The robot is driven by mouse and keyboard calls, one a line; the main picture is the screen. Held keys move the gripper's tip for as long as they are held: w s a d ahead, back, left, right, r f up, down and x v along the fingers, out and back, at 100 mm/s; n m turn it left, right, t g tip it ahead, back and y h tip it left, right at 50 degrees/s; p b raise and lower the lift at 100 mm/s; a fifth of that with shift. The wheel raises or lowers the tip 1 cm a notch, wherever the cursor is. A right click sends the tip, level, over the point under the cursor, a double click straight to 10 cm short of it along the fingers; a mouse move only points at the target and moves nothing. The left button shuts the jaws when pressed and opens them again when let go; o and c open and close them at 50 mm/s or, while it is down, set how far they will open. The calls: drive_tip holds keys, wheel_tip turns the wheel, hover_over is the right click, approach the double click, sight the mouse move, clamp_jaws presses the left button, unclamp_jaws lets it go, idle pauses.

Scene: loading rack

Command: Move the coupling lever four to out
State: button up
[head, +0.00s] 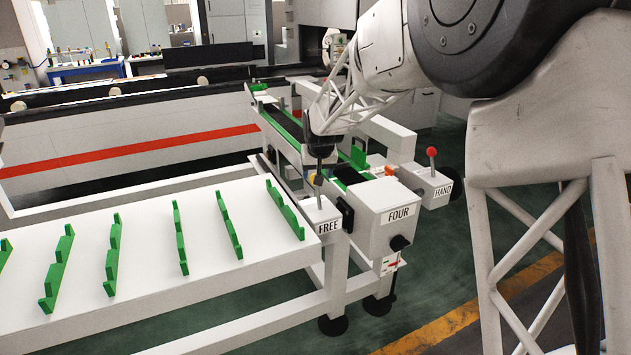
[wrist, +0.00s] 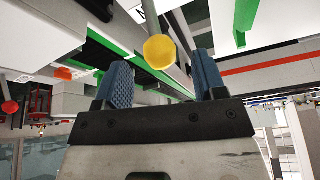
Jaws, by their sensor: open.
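A white box labelled FOUR (head: 397,214) stands at the near end of the rail unit in the head view. A black knob (head: 400,243) sits on its front, with a thin rod below it. A yellow-knobbed lever (head: 317,180) rises from the box labelled FREE (head: 322,216). My gripper (head: 321,155) is just above this lever, pointing down. In the wrist view the open fingers (wrist: 161,76) stand on either side of the yellow knob (wrist: 160,51), with a gap to each. I cannot tell how deep the knob lies between them.
A red-knobbed lever (head: 432,153) rises from the box labelled HAND (head: 434,186) at the right. A white table (head: 150,245) with several green notched rails lies to the left. Green guides (head: 285,122) run back behind the boxes.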

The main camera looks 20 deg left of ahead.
sight(319, 195)
drive_tip(key=shift+x, duration=2.1)
drive_tip(key=shift+c, duration=0.4)
clamp_jaws()
drive_tip(key=shift+s+d, duration=0.2)
drive_tip(key=shift+s+d+r+t+y, duration=0.2)
drive_tip(key=shift+s+d+t+y, duration=0.4)
drive_tip(key=shift+t+y, duration=0.15)
drive_tip(key=shift+s+d+r+t+y, duration=0.1)
drive_tip(key=shift+s+d+t+y, duration=0.35)
drive_tip(key=shift+t+y, duration=0.15)
drive_tip(key=shift+s+d+f+t+y, duration=0.15)
drive_tip(key=shift+s+d+t+y, duration=0.45)
drive_tip(key=shift+t+y, duration=0.1)
drive_tip(key=shift+s+d+f+t+y, duration=0.15)
drive_tip(key=shift+s+d+t+y, duration=0.4)
drive_tip(key=shift+t, duration=0.1)
idle(0.4)
